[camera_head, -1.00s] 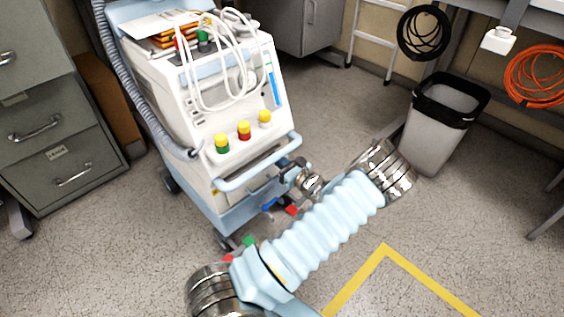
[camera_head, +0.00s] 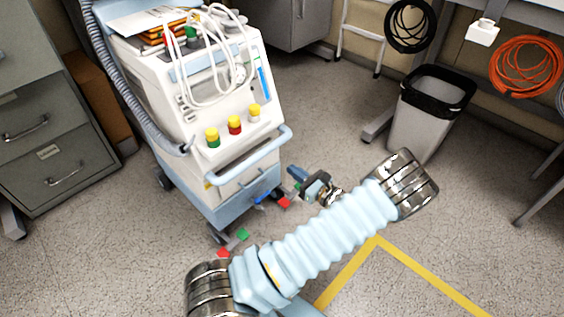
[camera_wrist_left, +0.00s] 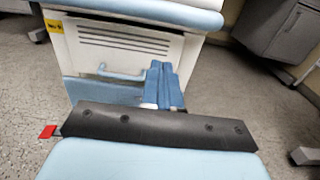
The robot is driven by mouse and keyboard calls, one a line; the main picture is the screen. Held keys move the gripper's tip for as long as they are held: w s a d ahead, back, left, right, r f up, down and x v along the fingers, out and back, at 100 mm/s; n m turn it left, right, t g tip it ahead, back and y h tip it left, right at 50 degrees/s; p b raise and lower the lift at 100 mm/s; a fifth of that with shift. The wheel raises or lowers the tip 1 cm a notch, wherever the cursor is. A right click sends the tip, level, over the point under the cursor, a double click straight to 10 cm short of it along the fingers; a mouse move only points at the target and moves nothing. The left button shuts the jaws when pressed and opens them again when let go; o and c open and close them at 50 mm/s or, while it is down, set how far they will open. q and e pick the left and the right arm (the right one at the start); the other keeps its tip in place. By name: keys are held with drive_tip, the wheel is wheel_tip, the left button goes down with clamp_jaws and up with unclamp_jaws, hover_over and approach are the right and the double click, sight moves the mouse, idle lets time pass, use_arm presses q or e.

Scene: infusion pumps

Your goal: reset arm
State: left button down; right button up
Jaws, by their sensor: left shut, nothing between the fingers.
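My left arm comes in from the bottom of the head view and bends at a ribbed pale blue link. My left gripper (camera_head: 298,174) is just right of the front of the white and pale blue medical cart (camera_head: 232,186). Its blue fingers (camera_wrist_left: 162,84) lie together in the left wrist view, with nothing between them. They point toward the cart's lower front, where a light blue handle (camera_wrist_left: 122,75) shows. In the head view the gripper is apart from the cart. My right gripper does not show.
Yellow, red and green knobs (camera_head: 235,125) sit on the cart's front. Red, green and blue pieces (camera_head: 243,234) lie low beside it. A grey bin (camera_head: 415,130) stands at the right, drawers (camera_head: 55,150) at the left. Floor with yellow tape (camera_head: 345,272) is open at lower right.

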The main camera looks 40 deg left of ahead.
use_arm(q)
drive_tip(key=shift+s+d, duration=0.1)
drive_tip(key=shift+d, duration=0.9)
drive_tip(key=s+d+f+n+g+h+p, duration=0.1)
drive_tip(key=s+d+f+n+g+h, duration=0.2)
drive_tip(key=s+f+h, duration=0.35)
drive_tip(key=s+d+f+n+g+h+p, duration=0.1)
drive_tip(key=s+d+f+n+g+h, duration=0.2)
drive_tip(key=s+f, duration=0.55)
drive_tip(key=s+d+f+n+h, duration=0.1)
drive_tip(key=s+d+n+h, duration=0.6)
drive_tip(key=d, duration=0.4)
drive_tip(key=w+d+r+n+t+h+p, duration=0.2)
drive_tip(key=w+d+r+n+t+h, duration=0.2)
drive_tip(key=d+n, duration=0.3)
drive_tip(key=shift+w+r+n+t+h, duration=0.2)
drive_tip(key=shift+w+n+t+h, duration=0.1)
drive_tip(key=shift+w+t+h, duration=0.45)
drive_tip(key=shift+s+d, duration=0.1)
